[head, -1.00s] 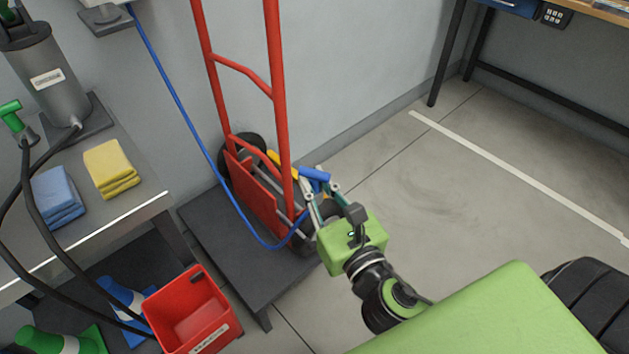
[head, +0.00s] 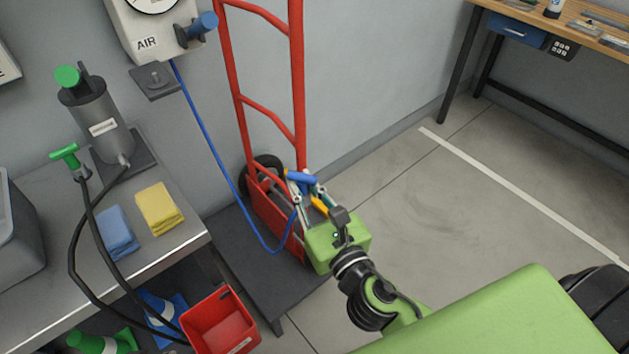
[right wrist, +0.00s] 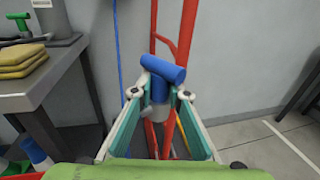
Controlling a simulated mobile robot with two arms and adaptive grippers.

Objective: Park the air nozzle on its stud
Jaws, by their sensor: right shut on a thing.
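The air nozzle (head: 301,177) is blue, and my right gripper (head: 307,190) is shut on it, in front of the red hand truck in the head view. In the right wrist view the nozzle (right wrist: 163,70) sits between the fingertips (right wrist: 159,95), its blue top tilted across them. A blue hose (head: 203,118) hangs from the air box (head: 150,42) and loops up toward the gripper. The stud is bare. My left gripper is not in view.
The red hand truck (head: 299,85) stands against the wall by a dark low platform (head: 268,290). At left a bench (head: 190,235) holds a grey pump (head: 100,125), a blue cloth (head: 117,235) and a yellow cloth (head: 160,207). Floor (head: 430,220) on the right is clear.

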